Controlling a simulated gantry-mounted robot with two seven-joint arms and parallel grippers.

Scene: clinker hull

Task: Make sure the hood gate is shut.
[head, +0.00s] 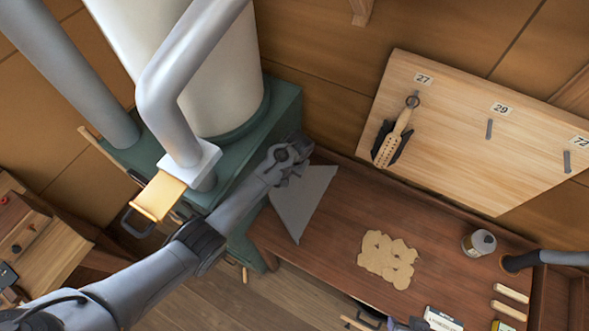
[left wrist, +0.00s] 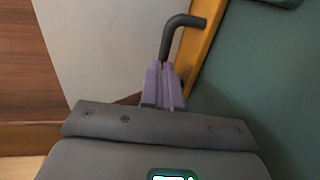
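My left gripper (head: 288,160) is at the green cabinet's right edge, beside a grey triangular hood panel (head: 303,200); its fingertips are hidden in the head view. In the left wrist view its purple fingers (left wrist: 164,86) are close together at the lower end of a black bent handle (left wrist: 180,30). An orange-yellow slide strip (left wrist: 207,45) runs beside the handle, between the grey panel (left wrist: 100,45) and the green surface. How far this slide is in cannot be told. Another yellow gate plate (head: 160,195) sticks out of a white housing (head: 190,165) on the pipe. A small purple-grey piece at the bottom edge may be my right gripper.
A brown bench (head: 330,255) carries a tan cluster of pieces (head: 388,260) and a jar (head: 479,243). The white cylinder (head: 205,75) and grey pipes rise above the green cabinet (head: 275,105).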

